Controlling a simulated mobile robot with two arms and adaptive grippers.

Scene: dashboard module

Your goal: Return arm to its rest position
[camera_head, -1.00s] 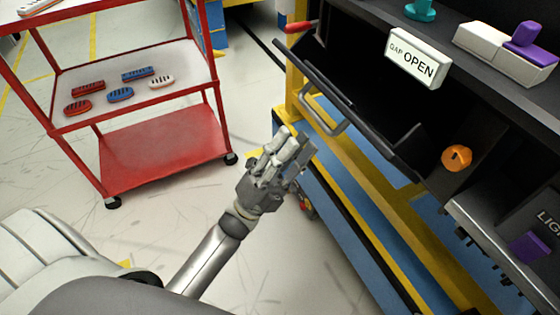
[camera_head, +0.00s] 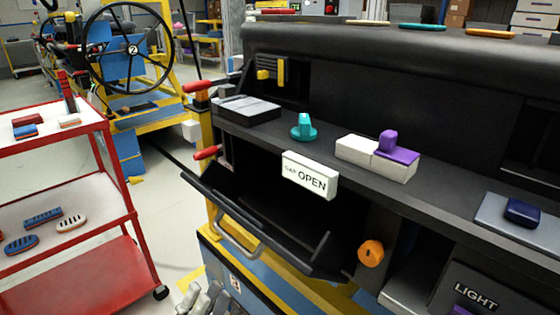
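My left gripper (camera_head: 206,299) shows only at the bottom edge of the head view, below the open glove box. Its light grey fingertips are in view, and the rest of the hand and arm is cut off. I cannot tell whether its fingers are apart or together, and I see nothing held in it. It is in front of the dashboard module's lower blue and yellow frame (camera_head: 275,283). My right gripper is not in view.
The dashboard's dark glove box door (camera_head: 262,222) hangs open, with a handle (camera_head: 237,236) on its front. A white OPEN button (camera_head: 310,176), a teal knob (camera_head: 303,127) and an orange knob (camera_head: 371,252) are nearby. A red cart (camera_head: 80,278) stands at left, with clear floor between.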

